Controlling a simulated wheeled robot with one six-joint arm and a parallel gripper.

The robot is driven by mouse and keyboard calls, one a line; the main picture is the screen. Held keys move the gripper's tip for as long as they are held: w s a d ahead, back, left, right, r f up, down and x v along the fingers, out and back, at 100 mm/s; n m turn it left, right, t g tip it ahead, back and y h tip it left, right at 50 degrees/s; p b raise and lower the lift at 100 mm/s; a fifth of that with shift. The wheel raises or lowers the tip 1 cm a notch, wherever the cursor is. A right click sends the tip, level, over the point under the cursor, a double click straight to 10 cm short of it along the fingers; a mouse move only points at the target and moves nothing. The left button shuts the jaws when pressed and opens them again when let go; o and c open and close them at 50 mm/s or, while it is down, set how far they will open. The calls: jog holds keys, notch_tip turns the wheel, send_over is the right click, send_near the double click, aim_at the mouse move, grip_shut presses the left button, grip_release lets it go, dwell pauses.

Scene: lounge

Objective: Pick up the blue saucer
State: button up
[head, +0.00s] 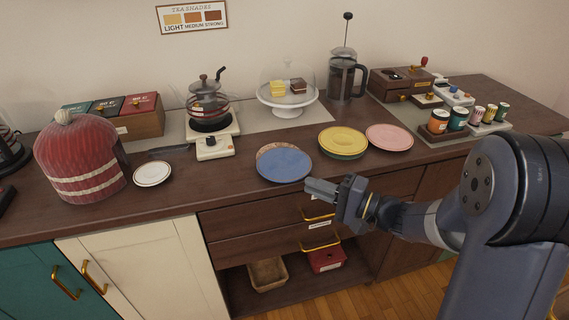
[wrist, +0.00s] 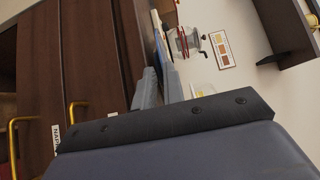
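The blue saucer (head: 284,164) lies near the front edge of the wooden counter, partly on top of a pinkish patterned plate (head: 276,148). My gripper (head: 311,186) is at the saucer's front right rim, reaching in from the right at about counter height. In the wrist view, its two grey fingers (wrist: 161,82) stand a little apart, with a narrow blue edge of the saucer (wrist: 160,52) showing in line with the gap. The gripper looks open. I cannot tell whether the fingertips touch the rim.
A yellow plate (head: 342,140) on a green one and a pink plate (head: 389,137) lie to the right. A small white plate (head: 152,174) and a red knitted cosy (head: 80,160) stand left. A burner (head: 214,140) with a glass pot stands behind. Drawers with brass handles are below.

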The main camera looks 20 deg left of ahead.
aim_at(295, 180)
jog(key=x, duration=0.4)
jog(key=shift+s+a, duration=0.15)
jog(key=shift+s, duration=0.2)
jog(key=shift+w+a, duration=0.2)
jog(key=shift+a, duration=0.35)
jog(key=shift+c, duration=0.4)
grip_shut()
jog(key=shift+r, duration=0.2)
